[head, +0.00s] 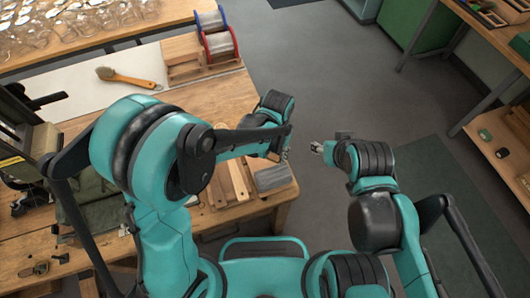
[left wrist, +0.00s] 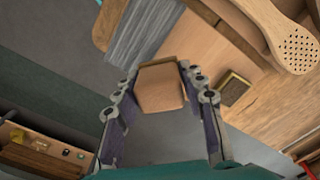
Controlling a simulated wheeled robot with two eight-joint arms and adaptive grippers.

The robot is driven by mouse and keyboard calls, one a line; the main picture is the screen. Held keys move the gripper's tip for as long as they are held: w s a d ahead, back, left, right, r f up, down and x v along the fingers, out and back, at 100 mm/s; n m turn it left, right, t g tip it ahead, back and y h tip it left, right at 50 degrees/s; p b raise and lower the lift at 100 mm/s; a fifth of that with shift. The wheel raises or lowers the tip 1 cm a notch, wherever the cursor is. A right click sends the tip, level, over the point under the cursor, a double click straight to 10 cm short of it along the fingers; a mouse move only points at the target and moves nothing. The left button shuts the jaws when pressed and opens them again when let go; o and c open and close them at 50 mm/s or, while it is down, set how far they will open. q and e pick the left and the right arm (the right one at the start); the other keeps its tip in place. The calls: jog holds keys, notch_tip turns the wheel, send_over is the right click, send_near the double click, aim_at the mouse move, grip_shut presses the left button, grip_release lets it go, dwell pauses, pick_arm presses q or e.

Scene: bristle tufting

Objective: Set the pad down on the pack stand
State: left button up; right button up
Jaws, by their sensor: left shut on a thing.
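In the left wrist view my left gripper (left wrist: 160,92) is shut on a tan, block-like piece, the pad (left wrist: 161,88), between its two fingers. In the head view my left gripper (head: 276,153) is over the table's right edge, and the pad is mostly hidden by it. A grey ribbed block (head: 272,177) lies on the table just below the gripper in the picture. I cannot tell which thing is the pack stand. My right gripper (head: 318,147) is away from the table, its fingers too small to read.
Wooden brush bodies (head: 238,180) lie beside the grey block; one with holes (left wrist: 296,48) shows in the wrist view. A small dark piece (left wrist: 234,88) lies on the table. A wooden rack with wire spools (head: 220,45) and a brush (head: 128,77) are farther back.

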pick_arm(q)
jog(key=w+a+f, duration=0.2)
jog(key=w+a+f+b, duration=0.1)
jog(key=w+a+f, duration=0.1)
jog(key=w, duration=0.1)
jog(key=shift+w+a+f, duration=0.15)
jog(key=shift+a, duration=0.1)
jog(key=shift+f+b, duration=1.05)
jog(key=shift+f, duration=0.95)
jog(key=o, duration=1.2)
jog(key=shift+f, duration=0.1)
